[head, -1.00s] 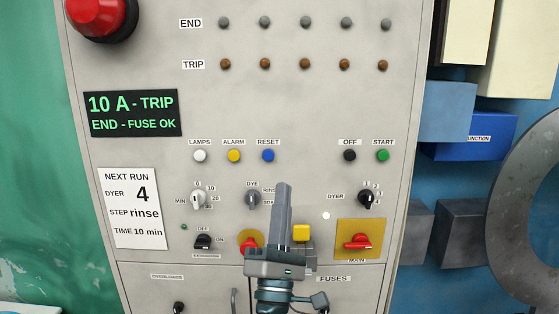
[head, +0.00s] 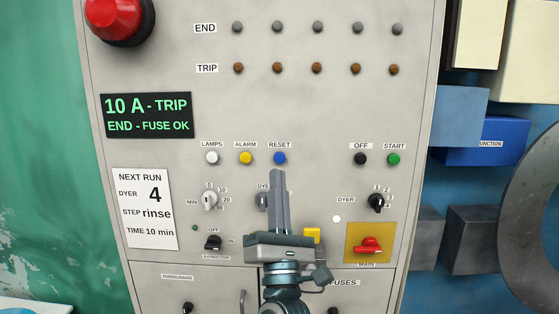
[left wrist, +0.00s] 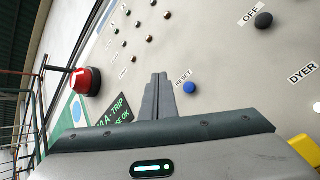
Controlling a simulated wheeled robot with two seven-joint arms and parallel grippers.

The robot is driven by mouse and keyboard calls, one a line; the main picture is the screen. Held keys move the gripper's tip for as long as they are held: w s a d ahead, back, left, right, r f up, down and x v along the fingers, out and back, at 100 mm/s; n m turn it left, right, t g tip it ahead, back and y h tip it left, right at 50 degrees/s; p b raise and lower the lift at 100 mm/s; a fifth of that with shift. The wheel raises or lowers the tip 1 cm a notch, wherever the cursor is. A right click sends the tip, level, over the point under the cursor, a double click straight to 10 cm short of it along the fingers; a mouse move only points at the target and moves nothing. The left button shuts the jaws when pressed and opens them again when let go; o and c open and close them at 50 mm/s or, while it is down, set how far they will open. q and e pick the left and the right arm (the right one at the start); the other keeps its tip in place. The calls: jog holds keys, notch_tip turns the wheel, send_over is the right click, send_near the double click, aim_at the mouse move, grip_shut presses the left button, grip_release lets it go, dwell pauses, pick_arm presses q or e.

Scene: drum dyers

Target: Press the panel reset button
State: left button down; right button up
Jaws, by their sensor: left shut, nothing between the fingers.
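The blue RESET button (head: 279,158) sits on the grey control panel (head: 300,110), under its RESET label, right of the yellow ALARM button (head: 245,158). It also shows in the left wrist view (left wrist: 189,87), just right of the fingertips. My left gripper (head: 277,172) is shut and empty, fingers pointing up. In the head view its tips are just below the blue button; a small gap shows between them, and I cannot tell the depth. It covers part of the DYE knob. My right gripper is not in view.
A white LAMPS button (head: 212,158), a black OFF button (head: 360,159) and a green START button (head: 394,159) share the row. A big red button (head: 119,20) is at upper left. A red MAIN switch (head: 368,246) on a yellow plate and a yellow block (head: 312,235) are lower right.

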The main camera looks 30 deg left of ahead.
pick_arm(q)
jog(key=w+a+b, duration=0.2)
jog(key=w+a, duration=0.2)
jog(key=w, duration=0.2)
jog(key=shift+w, duration=0.35)
jog(key=shift+w+a, duration=0.55)
jog(key=shift+w, duration=0.2)
dwell(3.0)
jog(key=shift+s+d, duration=0.1)
jog(key=shift+s+d+p, duration=0.35)
jog(key=shift+s+d, duration=0.05)
jog(key=shift+s, duration=0.25)
dwell(0.5)
jog(key=shift+s+d+p, duration=0.3)
jog(key=shift+s+d, duration=0.15)
jog(key=shift+s, duration=0.25)
jog(key=shift+s+d+p, duration=0.35)
jog(key=shift+s+d, duration=0.05)
jog(key=shift+s, duration=0.35)
jog(key=shift+s+d+p, duration=0.3)
jog(key=shift+s+d, duration=0.15)
jog(key=shift+s, duration=0.25)
